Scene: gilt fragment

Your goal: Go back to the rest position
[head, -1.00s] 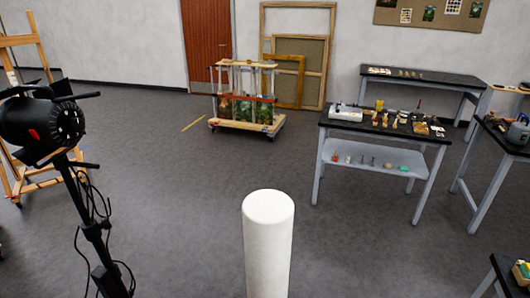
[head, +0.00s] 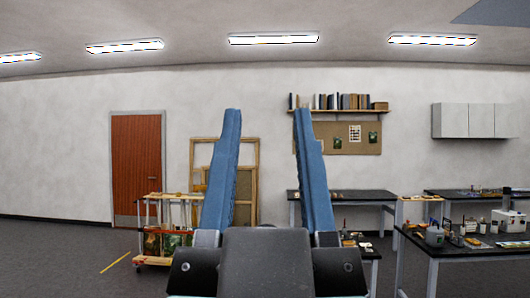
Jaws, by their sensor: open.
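My gripper (head: 267,112) stands upright in the middle of the head view. Its two blue fingers point up and are spread wide apart. Only the pale wall and part of a shelf's background show between them, so it holds nothing. The dark grey gripper body is at the bottom centre. The rest of my arm is hidden behind or below it.
A wheeled wooden rack (head: 153,262) stands on the grey floor at left, near a red-brown door (head: 136,165). Wooden frames (head: 197,160) lean on the wall behind my gripper. A black-topped table (head: 478,252) with tools is at right.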

